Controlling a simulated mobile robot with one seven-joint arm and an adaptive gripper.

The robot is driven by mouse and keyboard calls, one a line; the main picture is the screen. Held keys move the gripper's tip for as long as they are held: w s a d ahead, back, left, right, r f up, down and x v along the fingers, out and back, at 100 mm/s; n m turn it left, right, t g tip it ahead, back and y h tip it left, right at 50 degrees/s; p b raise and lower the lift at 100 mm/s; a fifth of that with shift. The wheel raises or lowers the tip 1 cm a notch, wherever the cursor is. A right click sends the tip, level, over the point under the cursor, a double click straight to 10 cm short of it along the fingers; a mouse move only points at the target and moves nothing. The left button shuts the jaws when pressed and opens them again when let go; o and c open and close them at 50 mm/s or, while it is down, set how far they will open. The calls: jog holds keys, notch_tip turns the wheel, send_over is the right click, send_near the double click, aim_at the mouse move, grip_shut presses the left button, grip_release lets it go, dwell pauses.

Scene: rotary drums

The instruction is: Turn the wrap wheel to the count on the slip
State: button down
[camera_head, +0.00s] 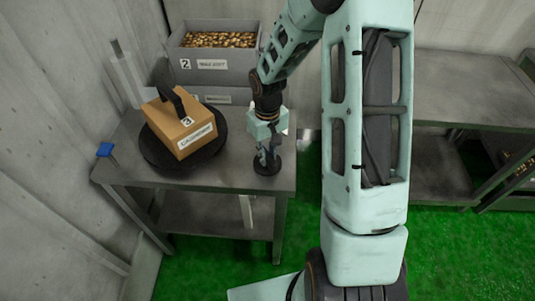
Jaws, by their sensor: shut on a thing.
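A cardboard box (183,127) with a black handle on top sits on a round black turntable (147,151) at the table's left. A small dark disc (267,168), which looks like the wrap wheel, lies flat on the table to the right of the turntable. My gripper (266,160) points down at this disc and is shut on its upright middle part. The exact hold is small and partly hidden by the fingers.
A grey bin (213,75) of brass-coloured pieces, labelled "2", stands behind on another bin. A blue item (105,150) sits at the left table edge. The metal table (215,178) is bare in front. My arm hides the middle; a shelf bench (470,90) stands right.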

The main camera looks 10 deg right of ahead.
aim_at(268, 154)
jog(key=n+p, duration=0.1)
jog(key=n, duration=0.4)
jog(key=shift+r+n, duration=0.1)
jog(key=shift+n, duration=0.2)
jog(key=n+p, duration=0.2)
jog(key=n, duration=0.3)
jog(key=shift+w, duration=0.1)
jog(key=shift+n, duration=0.4)
jog(key=c, duration=1.8)
grip_release()
jog(key=shift+c, duration=0.2)
notch_tip(268, 154, up, 12)
